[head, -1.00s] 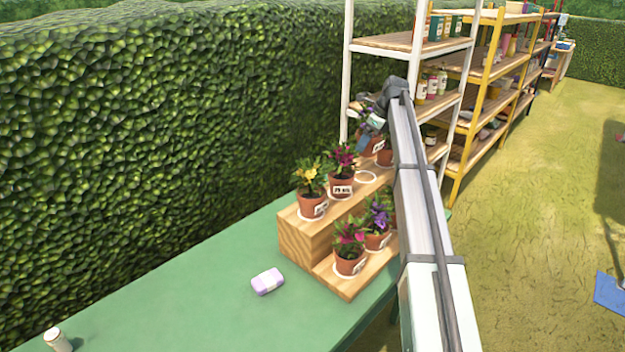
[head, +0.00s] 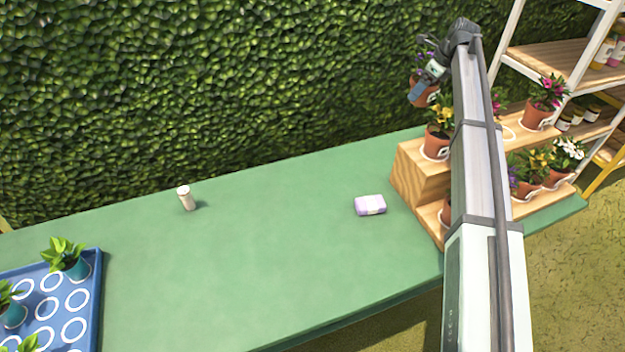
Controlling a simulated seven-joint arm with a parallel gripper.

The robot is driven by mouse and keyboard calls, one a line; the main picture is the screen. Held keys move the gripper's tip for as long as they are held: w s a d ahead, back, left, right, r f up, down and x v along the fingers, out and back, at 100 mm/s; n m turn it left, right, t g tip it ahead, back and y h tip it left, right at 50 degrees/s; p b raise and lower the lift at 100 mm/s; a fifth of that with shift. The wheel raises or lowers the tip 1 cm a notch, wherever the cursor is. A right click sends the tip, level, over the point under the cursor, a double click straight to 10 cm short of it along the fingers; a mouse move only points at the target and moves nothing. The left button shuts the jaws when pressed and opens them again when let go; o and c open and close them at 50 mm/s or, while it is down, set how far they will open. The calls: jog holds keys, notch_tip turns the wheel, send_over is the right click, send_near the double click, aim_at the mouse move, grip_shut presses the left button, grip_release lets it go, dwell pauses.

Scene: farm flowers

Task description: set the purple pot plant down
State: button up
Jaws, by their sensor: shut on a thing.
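The purple pot plant (head: 422,94) is a terracotta pot with purple flowers and leaves. It is in the air at the upper right of the head view, just above and left of the stand's upper step. My gripper (head: 424,85) is shut on this pot at its rim, with the flowers partly hidden behind the fingers. The wooden stepped stand (head: 408,186) stands at the right end of the green table (head: 262,232). My arm hides part of the stand and some of its pots.
A yellow-flowered pot (head: 437,142) stands on the upper step, below the held pot. Several other pots fill the stand. A blue tray (head: 85,325) with white rings and seedlings sits at the left.

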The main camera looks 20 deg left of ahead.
jog(key=s+a+f+n+g, duration=0.15)
jog(key=s+a+f, duration=0.35)
jog(key=s+a, duration=0.7)
jog(key=s+a+f+n, duration=0.3)
jog(key=s+a+f, duration=0.2)
jog(key=s+a, duration=0.7)
jog(key=shift+n+g, duration=0.35)
jog(key=shift+n, duration=0.1)
jog(key=shift+s+d+f+x, duration=0.15)
jog(key=shift+d+x, duration=0.25)
jog(key=shift+x, duration=1.6)
jog(key=shift+s+d+f+x, duration=0.15)
jog(key=shift+d+x, duration=0.3)
jog(key=shift+x, duration=1.6)
jog(key=shift+s+d+f+x, duration=0.2)
jog(key=shift+d+x, duration=0.2)
jog(key=shift+x, duration=1.6)
jog(key=o, duration=1)
jog(key=shift+f, duration=0.1)
jog(key=v, duration=1.2)
